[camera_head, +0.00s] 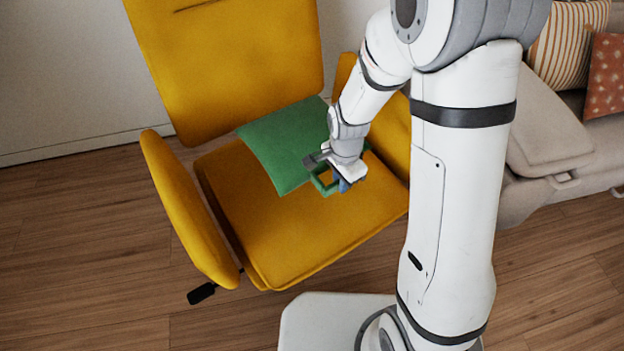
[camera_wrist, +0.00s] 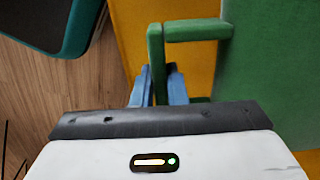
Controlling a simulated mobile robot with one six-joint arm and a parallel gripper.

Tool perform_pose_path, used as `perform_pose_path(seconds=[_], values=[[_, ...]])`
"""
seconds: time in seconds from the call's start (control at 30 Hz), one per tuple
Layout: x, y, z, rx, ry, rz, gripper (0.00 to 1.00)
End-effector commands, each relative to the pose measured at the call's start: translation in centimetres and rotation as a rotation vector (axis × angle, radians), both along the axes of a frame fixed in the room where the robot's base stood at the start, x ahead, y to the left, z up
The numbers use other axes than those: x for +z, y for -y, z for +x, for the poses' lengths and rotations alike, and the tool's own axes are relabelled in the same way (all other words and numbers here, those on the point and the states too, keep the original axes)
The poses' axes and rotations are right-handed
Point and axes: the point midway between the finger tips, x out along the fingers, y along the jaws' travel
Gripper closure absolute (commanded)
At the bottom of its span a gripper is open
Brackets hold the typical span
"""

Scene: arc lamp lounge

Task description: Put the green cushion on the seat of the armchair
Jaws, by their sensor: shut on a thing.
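The green cushion (camera_head: 283,146) is over the seat of the yellow armchair (camera_head: 300,228) in the head view, toward the backrest. I cannot tell whether it rests fully on the seat. The cushion has a green loop handle at its near side, which shows in the wrist view (camera_wrist: 195,30). My gripper (camera_head: 333,180) is above the seat, shut on this handle. In the wrist view the blue fingers of my gripper (camera_wrist: 160,85) are at the handle, and the cushion (camera_wrist: 270,70) fills the right side. My arm hides part of the cushion's right side.
The armchair's left armrest (camera_head: 185,205) and right armrest (camera_head: 385,115) flank the seat. A beige sofa (camera_head: 548,140) with a striped cushion (camera_head: 568,40) and a rust patterned cushion (camera_head: 607,75) stands at right. Wooden floor (camera_head: 80,250) is clear at left.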

Motion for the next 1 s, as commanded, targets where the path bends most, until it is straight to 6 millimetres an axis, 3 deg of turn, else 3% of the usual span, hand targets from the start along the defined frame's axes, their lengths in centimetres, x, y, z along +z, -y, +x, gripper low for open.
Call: perform_pose_path(seconds=[0.23,0.47,0.7,1.0], values=[[-4.8,0.0,-0.2,-0.012,-0.004,-0.001,1.0],[-6.7,0.0,-0.1,-0.011,-0.002,0.0,1.0],[-9.8,0.0,-0.1,-0.011,-0.002,0.0,1.0],[-10.0,0.0,-0.1,-0.011,-0.001,-0.001,1.0]])
